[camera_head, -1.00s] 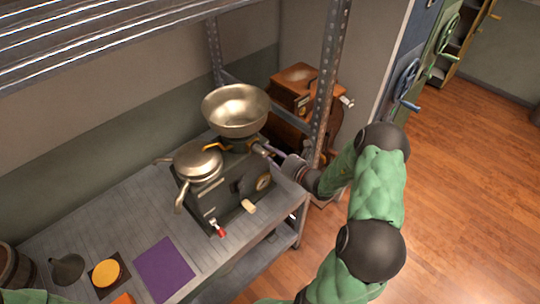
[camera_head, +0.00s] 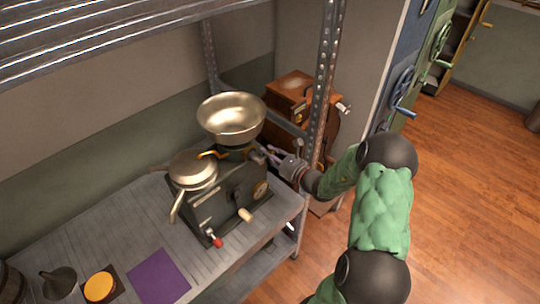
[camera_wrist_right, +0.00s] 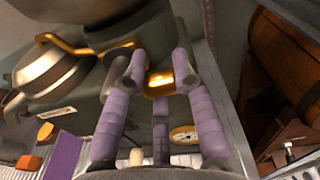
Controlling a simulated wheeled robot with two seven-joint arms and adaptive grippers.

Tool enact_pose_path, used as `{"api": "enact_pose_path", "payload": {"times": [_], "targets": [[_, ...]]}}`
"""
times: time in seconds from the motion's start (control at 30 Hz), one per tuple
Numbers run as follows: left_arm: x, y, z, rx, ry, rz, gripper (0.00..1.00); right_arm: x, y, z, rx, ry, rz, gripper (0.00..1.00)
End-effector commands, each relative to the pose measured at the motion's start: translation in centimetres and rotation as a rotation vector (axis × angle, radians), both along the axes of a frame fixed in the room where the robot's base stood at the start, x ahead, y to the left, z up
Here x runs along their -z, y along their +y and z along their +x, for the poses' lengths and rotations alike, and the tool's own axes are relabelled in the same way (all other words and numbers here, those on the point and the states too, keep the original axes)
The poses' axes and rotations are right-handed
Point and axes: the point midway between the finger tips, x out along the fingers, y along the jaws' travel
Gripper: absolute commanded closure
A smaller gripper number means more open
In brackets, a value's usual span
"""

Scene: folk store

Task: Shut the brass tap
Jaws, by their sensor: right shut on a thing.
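A dark metal cream separator (camera_head: 222,195) stands on the grey bench with a wide brass-coloured bowl (camera_head: 231,117) on top. Below the bowl is the brass tap; a curved brass piece (camera_head: 209,154) shows there, and a brass part (camera_wrist_right: 160,82) shows between my fingers in the right wrist view. My right gripper (camera_head: 273,155) reaches in from the right beside the metal post, just under the bowl. Its purple fingers (camera_wrist_right: 158,75) are shut around the brass part; the exact contact is partly hidden by the fingers. My left gripper is not in view.
A perforated metal post (camera_head: 325,90) stands close beside my right wrist. A wooden grinder (camera_head: 291,88) is behind it. The right floor is clear.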

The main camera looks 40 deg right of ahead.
Motion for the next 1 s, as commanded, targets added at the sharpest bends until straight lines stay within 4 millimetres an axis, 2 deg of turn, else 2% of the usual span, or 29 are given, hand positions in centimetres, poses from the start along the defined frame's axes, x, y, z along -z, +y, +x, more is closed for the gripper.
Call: {"api": "enact_pose_path", "payload": {"times": [0.47,0.5,0.57,0.87,1.0], "targets": [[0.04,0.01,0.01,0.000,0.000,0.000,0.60,0.18,0.24,-0.05,-0.004,0.004,-0.007,1.00],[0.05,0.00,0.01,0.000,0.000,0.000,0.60,0.18,0.24,-0.05,-0.004,0.004,-0.007,0.61],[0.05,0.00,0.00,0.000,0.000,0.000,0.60,0.16,0.22,-0.05,-0.004,0.003,-0.007,0.45],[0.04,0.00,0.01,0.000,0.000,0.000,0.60,0.04,0.08,-0.04,-0.001,0.001,-0.009,0.45],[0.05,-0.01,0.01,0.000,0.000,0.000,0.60,-0.03,-0.10,-0.67,0.001,0.001,-0.010,0.45]]}}
